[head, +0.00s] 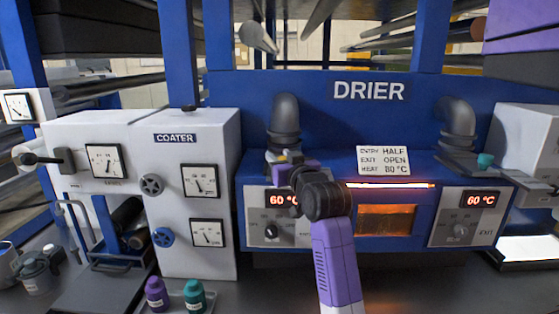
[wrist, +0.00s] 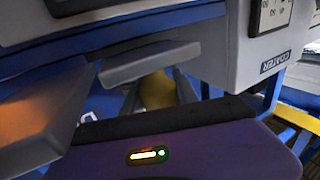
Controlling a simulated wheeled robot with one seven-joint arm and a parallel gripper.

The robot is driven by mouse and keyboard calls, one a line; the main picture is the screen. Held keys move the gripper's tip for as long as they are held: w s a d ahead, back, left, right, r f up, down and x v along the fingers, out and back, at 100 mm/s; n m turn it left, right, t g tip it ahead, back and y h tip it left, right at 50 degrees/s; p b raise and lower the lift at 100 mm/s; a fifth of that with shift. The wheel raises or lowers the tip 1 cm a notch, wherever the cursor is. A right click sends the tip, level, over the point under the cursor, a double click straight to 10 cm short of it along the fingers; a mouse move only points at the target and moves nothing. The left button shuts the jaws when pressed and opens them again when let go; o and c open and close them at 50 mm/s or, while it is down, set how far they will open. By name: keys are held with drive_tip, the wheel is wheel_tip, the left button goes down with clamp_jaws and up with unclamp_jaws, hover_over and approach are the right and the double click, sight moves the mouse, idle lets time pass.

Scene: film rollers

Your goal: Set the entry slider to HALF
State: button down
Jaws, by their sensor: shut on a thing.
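The blue drier (head: 368,90) stands at the centre right of the head view. Its entry duct (head: 285,120) is a grey elbow pipe on the left of its top. My gripper (head: 281,160) is at the foot of this duct. In the wrist view my gripper (wrist: 158,92) is shut on the yellow knob (wrist: 156,88) of the entry slider, with a finger on each side. The slider plate is mostly hidden behind my arm in the head view, so its setting cannot be read. A white card (head: 383,161) reads ENTRY HALF, EXIT OPEN, HEAT 80°C.
The exit duct (head: 457,118) has a slider with a teal knob (head: 485,160). Two displays read 60 °C, the right one (head: 481,200) clearly, the left one (head: 278,199) partly covered by my arm. The white coater (head: 210,135) stands close on the left. A glowing window (head: 385,220) faces front.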

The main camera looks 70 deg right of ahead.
drive_tip(key=c, duration=0.9)
unclamp_jaws()
drive_tip(key=shift+c, duration=0.2)
drive_tip(key=b+v, duration=0.1)
drive_tip(key=v, duration=0.6)
drive_tip(key=shift+s+a+b, duration=0.3)
drive_tip(key=shift+s+b, duration=0.05)
